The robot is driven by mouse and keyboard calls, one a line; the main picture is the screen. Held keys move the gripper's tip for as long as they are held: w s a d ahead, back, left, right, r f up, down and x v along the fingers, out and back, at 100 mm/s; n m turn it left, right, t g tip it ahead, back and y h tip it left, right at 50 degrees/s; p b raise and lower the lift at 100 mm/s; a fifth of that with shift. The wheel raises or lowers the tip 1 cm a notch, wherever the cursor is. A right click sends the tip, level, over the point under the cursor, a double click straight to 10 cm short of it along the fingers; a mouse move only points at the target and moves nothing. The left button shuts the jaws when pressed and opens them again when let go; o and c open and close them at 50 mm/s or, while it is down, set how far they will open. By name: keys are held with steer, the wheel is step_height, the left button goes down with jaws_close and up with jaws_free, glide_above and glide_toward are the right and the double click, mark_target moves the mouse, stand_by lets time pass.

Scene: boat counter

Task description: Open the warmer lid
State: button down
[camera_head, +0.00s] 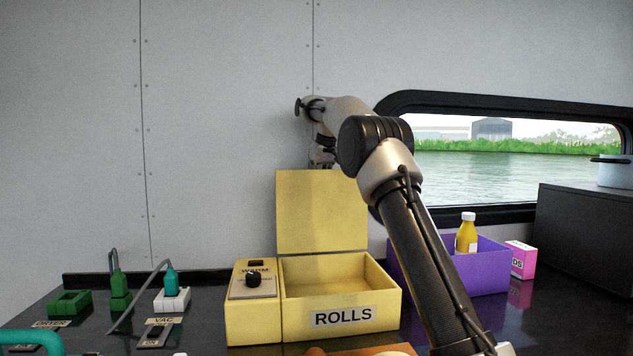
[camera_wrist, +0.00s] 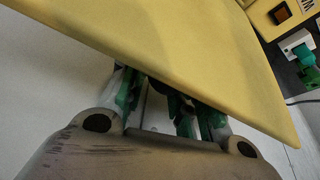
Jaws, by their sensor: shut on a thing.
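The yellow warmer (camera_head: 252,318) stands on the dark counter, with a box labelled ROLLS and a control panel with a black knob at its left. Its yellow lid (camera_head: 322,212) stands upright at the back of the box, and the box's inside shows empty. My gripper (camera_head: 322,158) is at the lid's top edge, shut on the lid; my arm hides part of the lid's right side. In the wrist view the lid (camera_wrist: 190,55) crosses the picture close up, and the green-padded fingers of my gripper (camera_wrist: 165,105) are partly hidden by it.
A purple bin (camera_head: 485,268) with a yellow bottle (camera_head: 466,234) stands right of the warmer, beside a pink box (camera_head: 521,260). Green and white sockets with plugs (camera_head: 171,298) and cables are at the left. The wall is close behind the lid.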

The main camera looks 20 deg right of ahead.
steer(key=shift+d+r, duration=0.1)
steer(key=shift+d, duration=0.45)
steer(key=c, duration=1.6)
jaws_free()
steer(key=o, duration=0.5)
steer(key=shift+s+d+r, duration=0.1)
steer(key=shift+d+r, duration=0.05)
steer(key=shift+d, duration=0.05)
steer(key=shift+c, duration=0.2)
steer(key=shift+a, duration=0.25)
steer(key=v, duration=1)
steer(key=shift+a+r, duration=0.1)
steer(key=shift+r, duration=0.3)
steer(key=shift+s+r, duration=0.4)
steer(key=shift+r, duration=0.1)
